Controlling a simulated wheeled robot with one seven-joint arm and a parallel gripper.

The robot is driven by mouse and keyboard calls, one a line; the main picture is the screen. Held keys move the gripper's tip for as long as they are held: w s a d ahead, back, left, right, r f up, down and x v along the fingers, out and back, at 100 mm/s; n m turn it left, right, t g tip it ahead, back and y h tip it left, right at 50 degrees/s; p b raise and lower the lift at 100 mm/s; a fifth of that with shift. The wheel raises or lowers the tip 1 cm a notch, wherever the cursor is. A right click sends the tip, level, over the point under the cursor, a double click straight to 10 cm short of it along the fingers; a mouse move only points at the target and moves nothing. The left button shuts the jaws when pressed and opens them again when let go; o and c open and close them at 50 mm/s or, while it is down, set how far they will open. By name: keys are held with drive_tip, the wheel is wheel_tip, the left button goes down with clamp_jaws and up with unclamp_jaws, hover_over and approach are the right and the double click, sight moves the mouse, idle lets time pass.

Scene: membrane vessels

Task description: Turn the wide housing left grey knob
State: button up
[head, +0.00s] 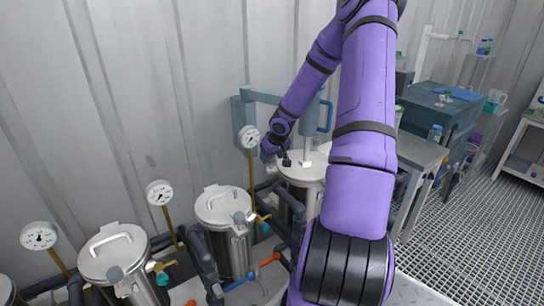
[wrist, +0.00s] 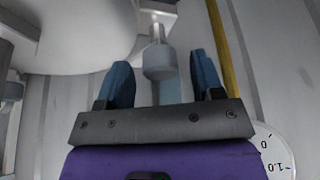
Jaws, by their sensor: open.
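In the wrist view, a grey knob (wrist: 158,62) on a short pale stem lies between the two blue fingers of my gripper (wrist: 158,68). The fingers are open, one on each side, with a visible gap to the knob. The large pale rounded body of a housing (wrist: 80,35) fills the upper left of that view. The knob cannot be made out there; my arm also hides the vessel's right part.
A white gauge (head: 249,137) on a yellow stem (wrist: 220,40) stands close to my gripper. Two more lidded vessels (head: 222,206) (head: 113,252) and dark pipes stand at the left. A blue-grey frame (head: 242,112) is behind. Benches are at the right, with open grated floor (head: 470,235).

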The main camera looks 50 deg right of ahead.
drive_tip(key=c, duration=0.9)
drive_tip(key=shift+d+n+y, duration=0.1)
drive_tip(key=shift+n+y, duration=0.8)
drive_tip(key=shift+n, duration=1.3)
drive_tip(key=o, duration=0.9)
